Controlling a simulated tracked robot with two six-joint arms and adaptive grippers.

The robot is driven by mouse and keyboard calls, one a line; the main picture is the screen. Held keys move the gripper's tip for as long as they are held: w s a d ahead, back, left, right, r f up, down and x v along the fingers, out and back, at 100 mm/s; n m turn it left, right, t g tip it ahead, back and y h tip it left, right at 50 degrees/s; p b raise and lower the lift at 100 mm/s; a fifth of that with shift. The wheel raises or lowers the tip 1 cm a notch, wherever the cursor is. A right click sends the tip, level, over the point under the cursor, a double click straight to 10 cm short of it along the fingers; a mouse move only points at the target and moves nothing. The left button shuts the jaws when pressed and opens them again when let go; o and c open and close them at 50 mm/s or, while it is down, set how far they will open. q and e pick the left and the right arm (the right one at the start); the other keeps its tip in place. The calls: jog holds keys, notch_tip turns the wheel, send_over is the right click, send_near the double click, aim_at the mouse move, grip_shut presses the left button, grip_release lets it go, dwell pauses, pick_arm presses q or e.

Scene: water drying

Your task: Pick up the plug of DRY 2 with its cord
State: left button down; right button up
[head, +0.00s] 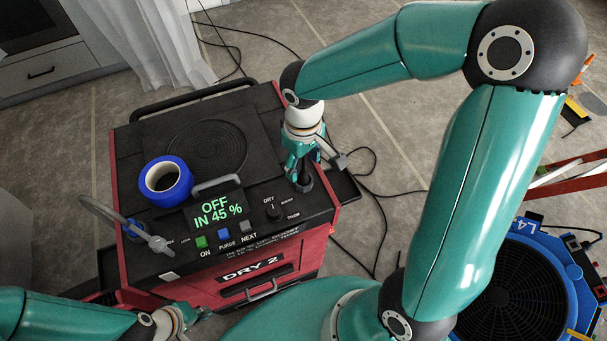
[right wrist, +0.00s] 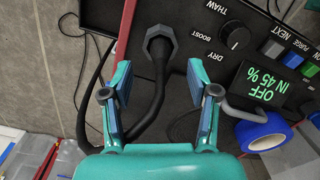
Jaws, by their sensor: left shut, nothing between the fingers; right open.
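DRY 2 (head: 245,268) is a red and black machine with a lit display (head: 219,212) reading "OFF IN 45 %". A dark plug (head: 304,184) sits at the right of its top panel. In the right wrist view the plug (right wrist: 160,42) has a hexagonal head, and its black cord (right wrist: 155,105) curves down between my fingers. My right gripper (head: 301,168) is open above the plug; in the wrist view its fingertips (right wrist: 159,92) stand apart on either side of the cord, short of the plug head. My left gripper (head: 189,317) is shut and empty at the lower left, beside the machine.
A blue tape roll (head: 165,182) lies on the machine's top. A grey hose (head: 115,217) arches at its left. Black cables (head: 368,185) lie on the floor to the right. A blue fan unit (head: 515,285) stands at the lower right.

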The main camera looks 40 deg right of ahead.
aim_at(304, 176)
notch_tip(304, 176, down, 4)
jog(key=shift+s+r, duration=0.1)
jog(key=shift+r, duration=0.15)
grip_shut()
jog(key=shift+r, duration=0.1)
